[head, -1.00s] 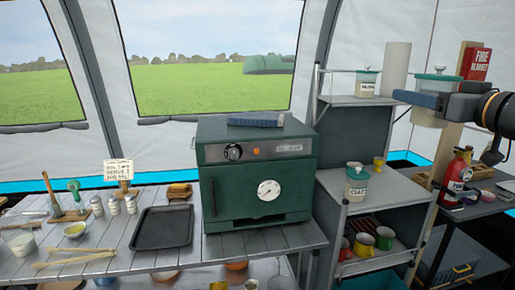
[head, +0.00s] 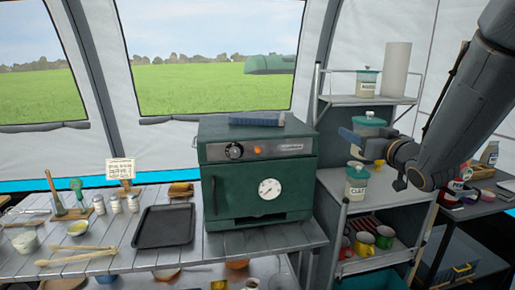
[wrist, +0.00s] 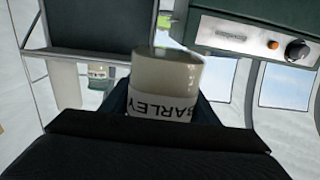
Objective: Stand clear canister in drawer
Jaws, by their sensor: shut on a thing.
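My gripper (head: 364,146) is shut on a clear canister with a teal lid (head: 369,121). I hold it roughly upright, in front of the shelf unit and above its middle shelf. In the wrist view the canister (wrist: 165,75) fills the middle, with cream contents and a white BARLEY label that appears upside down; the fingers are mostly hidden. A blue drawer-like box with a yellow handle (head: 463,268) is under the right table. I cannot tell whether it is open.
A canister labelled OATS (head: 356,184) stands on the middle shelf, close below my gripper. Another canister (head: 366,85) and a paper roll (head: 396,70) are on the top shelf. Colored mugs (head: 385,238) sit lower. The green oven (head: 258,178) stands left.

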